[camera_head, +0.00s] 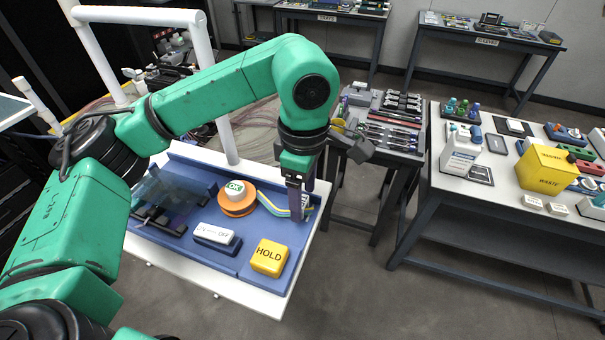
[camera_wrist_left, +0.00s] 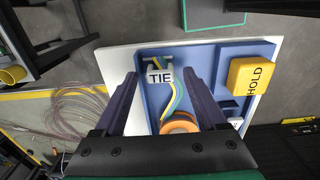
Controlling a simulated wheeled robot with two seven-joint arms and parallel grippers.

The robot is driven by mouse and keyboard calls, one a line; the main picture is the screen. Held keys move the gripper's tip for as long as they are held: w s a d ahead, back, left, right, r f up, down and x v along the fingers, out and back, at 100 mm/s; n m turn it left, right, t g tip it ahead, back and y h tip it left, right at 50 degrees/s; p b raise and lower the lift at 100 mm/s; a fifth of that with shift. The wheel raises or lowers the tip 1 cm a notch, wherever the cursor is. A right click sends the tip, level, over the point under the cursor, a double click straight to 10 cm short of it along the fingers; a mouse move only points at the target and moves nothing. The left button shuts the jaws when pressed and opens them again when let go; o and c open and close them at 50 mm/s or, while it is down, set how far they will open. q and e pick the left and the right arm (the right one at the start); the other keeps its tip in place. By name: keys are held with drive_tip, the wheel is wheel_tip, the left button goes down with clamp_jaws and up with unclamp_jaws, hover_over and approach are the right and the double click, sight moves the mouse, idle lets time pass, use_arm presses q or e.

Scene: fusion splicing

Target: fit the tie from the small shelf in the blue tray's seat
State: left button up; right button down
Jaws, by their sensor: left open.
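A white piece marked TIE (camera_wrist_left: 159,77) sits at one end of the blue tray (camera_wrist_left: 205,56), beside the curved yellow, blue and green strands (camera_wrist_left: 177,98). My left gripper (camera_wrist_left: 160,74) is open, with its fingers on either side of the TIE piece in the wrist view. I cannot tell whether they touch it. In the head view my left gripper (camera_head: 297,203) points down over the right end of the blue tray (camera_head: 185,243) and partly hides the piece there. The small shelf and the seat cannot be told apart clearly. My right gripper is not in view.
The tray also holds an orange spool with a green OK label (camera_head: 237,203), a white OFF switch (camera_head: 216,235), a yellow HOLD block (camera_head: 269,257) and a dark clear-covered device (camera_head: 165,205). A tool table (camera_head: 385,150) and a table with a yellow waste box (camera_head: 546,168) stand right.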

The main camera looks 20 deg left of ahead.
sight(305, 198)
use_arm(q)
drive_tip(key=shift+w+r+p, duration=0.2)
drive_tip(key=shift+r+p, duration=0.4)
drive_tip(key=shift+r, duration=0.2)
wheel_tip(305, 198, up, 3)
drive_tip(key=shift+w+b, duration=0.15)
drive_tip(key=shift+b, duration=1)
wheel_tip(305, 198, up, 8)
drive_tip(key=p, duration=0.1)
drive_tip(key=shift+s+r, duration=0.2)
